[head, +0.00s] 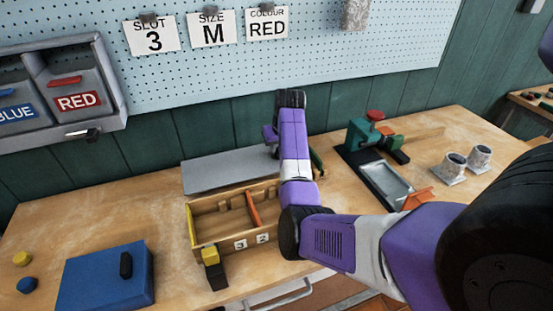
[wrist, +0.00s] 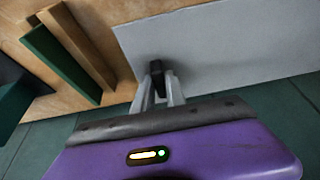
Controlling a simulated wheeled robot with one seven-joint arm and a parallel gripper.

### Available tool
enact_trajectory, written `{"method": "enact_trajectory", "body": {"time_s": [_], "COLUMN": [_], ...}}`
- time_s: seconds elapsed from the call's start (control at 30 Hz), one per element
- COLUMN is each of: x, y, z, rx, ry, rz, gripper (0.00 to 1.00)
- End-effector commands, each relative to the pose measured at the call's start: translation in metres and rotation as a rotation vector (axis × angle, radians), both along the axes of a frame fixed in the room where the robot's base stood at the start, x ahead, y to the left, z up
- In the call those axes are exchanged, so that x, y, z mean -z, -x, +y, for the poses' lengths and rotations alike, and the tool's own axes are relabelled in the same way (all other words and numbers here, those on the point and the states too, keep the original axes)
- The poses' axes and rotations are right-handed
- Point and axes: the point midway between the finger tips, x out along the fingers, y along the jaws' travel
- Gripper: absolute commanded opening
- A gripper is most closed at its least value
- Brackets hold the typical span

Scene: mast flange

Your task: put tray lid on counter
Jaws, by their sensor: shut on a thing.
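The tray lid (head: 225,168) is a flat grey panel behind the wooden tray, near the back of the counter (head: 130,205). I cannot tell whether it rests on the counter or hangs just above it. My gripper (head: 272,152) is at the lid's right part, partly hidden by my arm. In the wrist view my gripper (wrist: 158,92) is shut on the lid's small black knob (wrist: 156,68), with the grey lid (wrist: 220,50) spread out around it. The wooden tray (head: 213,247) is open on top, with an orange divider and number labels; my arm hides its right part.
A blue box (head: 95,280) with a black handle stands at front left, near yellow and blue knobs. A teal device with a red top (head: 365,135), a metal tray (head: 388,185) and two grey cups (head: 455,165) stand right. Wall bins (head: 60,95) hang at left.

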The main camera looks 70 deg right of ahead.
Motion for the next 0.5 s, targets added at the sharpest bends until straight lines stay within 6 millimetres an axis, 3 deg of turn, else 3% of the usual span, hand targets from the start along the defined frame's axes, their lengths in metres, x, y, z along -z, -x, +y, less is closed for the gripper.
{"method": "enact_trajectory", "body": {"time_s": [0.3,0.5], "x": [0.038,0.044], "y": [0.000,0.000], "z": [0.000,0.000], "rx": [0.001,0.001], "ry": [-0.002,0.001], "rz": [0.001,-0.001], "gripper": [0.00,0.00]}}
